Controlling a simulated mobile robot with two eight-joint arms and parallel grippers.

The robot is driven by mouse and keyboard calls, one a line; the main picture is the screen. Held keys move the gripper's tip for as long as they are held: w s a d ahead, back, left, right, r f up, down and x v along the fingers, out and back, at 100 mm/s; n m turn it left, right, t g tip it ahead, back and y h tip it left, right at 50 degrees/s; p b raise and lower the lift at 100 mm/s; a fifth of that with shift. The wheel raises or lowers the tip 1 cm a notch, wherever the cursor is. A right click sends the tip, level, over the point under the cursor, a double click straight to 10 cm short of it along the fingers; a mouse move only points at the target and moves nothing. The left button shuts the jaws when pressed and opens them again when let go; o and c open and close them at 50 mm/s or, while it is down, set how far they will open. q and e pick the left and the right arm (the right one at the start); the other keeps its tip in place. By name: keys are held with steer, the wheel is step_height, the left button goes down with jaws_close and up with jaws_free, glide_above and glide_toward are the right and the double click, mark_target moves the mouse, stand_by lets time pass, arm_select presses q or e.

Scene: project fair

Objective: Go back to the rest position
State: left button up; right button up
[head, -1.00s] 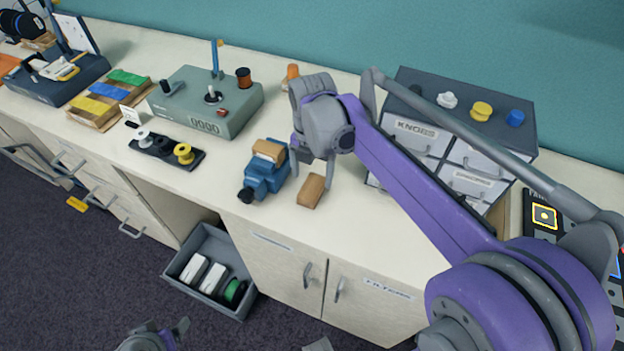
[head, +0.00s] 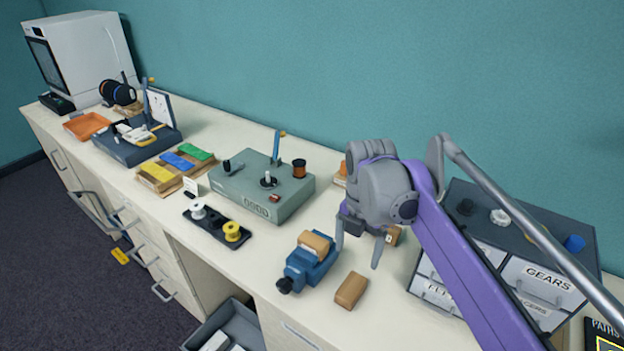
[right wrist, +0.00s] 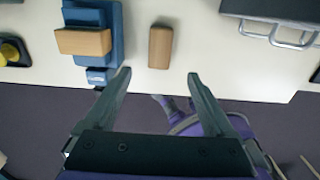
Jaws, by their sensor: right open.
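My right gripper (head: 358,254) is open and empty above the counter, its fingers pointing down. In the right wrist view its two fingertips (right wrist: 158,76) are well apart with nothing between them. A small wooden block (head: 351,290) lies on the counter just below the gripper in the head view, apart from the fingers; it also shows in the right wrist view (right wrist: 160,47). A blue vise (head: 308,262) with a wooden piece in its jaws (head: 316,243) stands left of the block. My left gripper is out of view.
A drawer cabinet (head: 555,290) stands right, partly behind my right arm. A grey-green winder box (head: 262,190), a spool tray (head: 216,226) and a tray of coloured strips (head: 176,170) stand left. An open grey bin (head: 203,335) is below the counter edge.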

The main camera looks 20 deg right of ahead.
steer(key=s+a+f+m+t, duration=0.1)
steer(key=s+f+m, duration=0.2)
steer(key=m, duration=0.5)
steer(key=s+a+f+m+t+p, duration=0.1)
steer(key=s+a+f+m+t, duration=0.1)
steer(key=s+f+m, duration=0.2)
steer(key=s+a+f+m+t+p, duration=0.1)
steer(key=s+a+f+m+t, duration=0.1)
steer(key=s+f+m, duration=0.2)
steer(key=shift+s+m, duration=0.55)
steer(key=shift+m, duration=0.75)
steer(key=shift+s+m, duration=0.5)
steer(key=shift+m, duration=0.8)
steer(key=shift+s+m, duration=0.55)
steer(key=shift+m, duration=0.75)
steer(key=shift+s+a+f+m, duration=0.1)
steer(key=shift+s+f+m, duration=0.1)
steer(key=shift+f+m, duration=0.25)
steer(key=shift+r, duration=0.1)
